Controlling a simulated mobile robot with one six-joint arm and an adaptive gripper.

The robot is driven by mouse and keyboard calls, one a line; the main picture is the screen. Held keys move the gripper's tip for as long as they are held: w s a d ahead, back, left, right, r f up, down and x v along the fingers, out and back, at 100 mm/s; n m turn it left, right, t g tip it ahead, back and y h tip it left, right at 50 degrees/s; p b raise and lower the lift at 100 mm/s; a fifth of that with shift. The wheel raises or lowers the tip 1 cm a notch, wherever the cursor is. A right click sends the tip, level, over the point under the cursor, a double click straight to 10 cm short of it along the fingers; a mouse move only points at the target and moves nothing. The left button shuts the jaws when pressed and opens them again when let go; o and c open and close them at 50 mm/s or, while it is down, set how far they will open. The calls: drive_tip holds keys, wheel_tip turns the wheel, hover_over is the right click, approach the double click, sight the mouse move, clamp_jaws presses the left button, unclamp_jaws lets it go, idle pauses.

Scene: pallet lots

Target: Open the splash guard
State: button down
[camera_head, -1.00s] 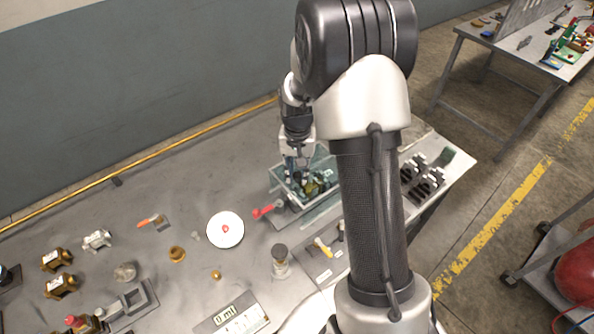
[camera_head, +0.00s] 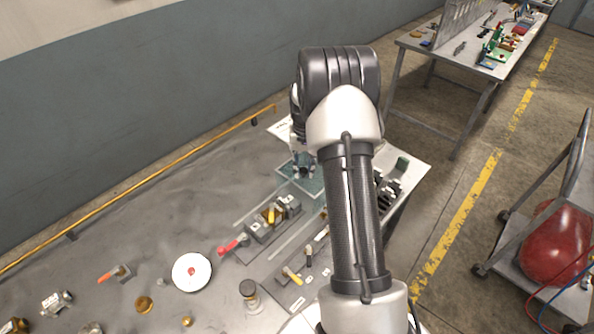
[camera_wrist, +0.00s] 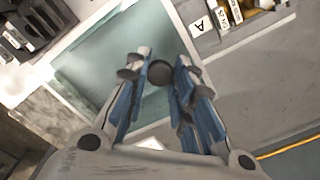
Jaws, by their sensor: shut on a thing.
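The splash guard (camera_head: 314,187) is a clear, greenish box-shaped cover at the far end of the bench in the head view. It stands beyond the clamp fixture (camera_head: 286,205), which is uncovered and holds a yellow-orange part (camera_head: 270,216). In the wrist view the guard's pale-edged clear panel (camera_wrist: 110,62) fills the upper left. My gripper (camera_wrist: 162,74) is shut on the guard's dark round knob (camera_wrist: 159,72), with a finger on either side. It also shows in the head view (camera_head: 303,174), where the arm partly hides the guard's right side.
A red-handled lever (camera_head: 232,245) sticks out at the fixture's near left. Pale rails run along both sides of the fixture. A rack of black parts (camera_head: 386,190) stands to the right. A white disc (camera_head: 191,273) and small fittings lie on the nearer bench. A yellow pipe (camera_head: 150,183) edges the wall side.

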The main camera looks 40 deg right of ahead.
drive_tip(key=shift+d, duration=0.15)
drive_tip(key=c, duration=1.3)
unclamp_jaws()
drive_tip(key=shift+c, duration=0.2)
drive_tip(key=shift+r, duration=0.1)
wheel_tip(320, 180, up, 12)
